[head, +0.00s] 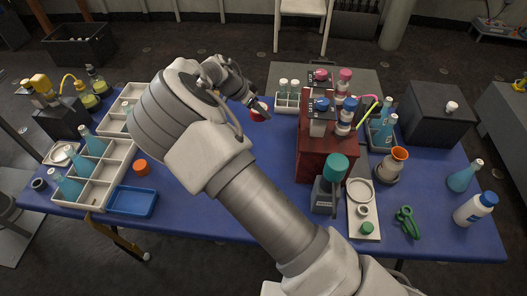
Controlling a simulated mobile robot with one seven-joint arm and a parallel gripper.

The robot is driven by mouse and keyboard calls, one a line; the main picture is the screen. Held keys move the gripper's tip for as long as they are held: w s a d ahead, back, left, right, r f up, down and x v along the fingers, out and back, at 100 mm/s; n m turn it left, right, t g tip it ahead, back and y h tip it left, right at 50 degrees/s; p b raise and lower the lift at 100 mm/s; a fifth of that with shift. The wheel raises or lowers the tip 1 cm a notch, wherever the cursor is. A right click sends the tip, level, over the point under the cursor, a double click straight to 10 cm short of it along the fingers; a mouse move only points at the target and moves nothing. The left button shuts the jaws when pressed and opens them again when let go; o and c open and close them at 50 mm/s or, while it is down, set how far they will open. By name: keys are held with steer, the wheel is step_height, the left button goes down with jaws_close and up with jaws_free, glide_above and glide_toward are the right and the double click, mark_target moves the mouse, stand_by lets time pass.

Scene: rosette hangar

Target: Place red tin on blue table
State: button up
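A small red tin (257,115) shows at the back middle of the blue table (186,208), partly hidden by my gripper. My gripper (262,107) is right at the tin, with its dark fingers pointing down and to the right. The view is too small to tell whether the fingers are closed on the tin, or whether the tin rests on the table or is held just above it.
A wooden red-brown stand (312,160) with several bottles is right of my gripper. A white bottle rack (287,101) stands just behind it. An orange tin (141,167), a blue tray (132,201) and white crates (107,178) are left. The table's front middle is mostly clear.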

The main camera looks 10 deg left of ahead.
steer(key=s+d+f, duration=0.1)
steer(key=s+f, duration=0.1)
steer(key=s, duration=0.1)
steer(key=s+d+f, duration=0.2)
steer(key=s, duration=0.1)
steer(key=s+d+f, duration=0.1)
steer(key=s+f, duration=0.1)
steer(key=s, duration=0.2)
steer(key=shift+d+f, duration=0.15)
steer(key=shift+f, duration=0.15)
steer(key=shift+f+b, duration=0.45)
steer(key=shift+f, duration=1.45)
steer(key=shift+f, duration=0.2)
steer(key=o, duration=1.3)
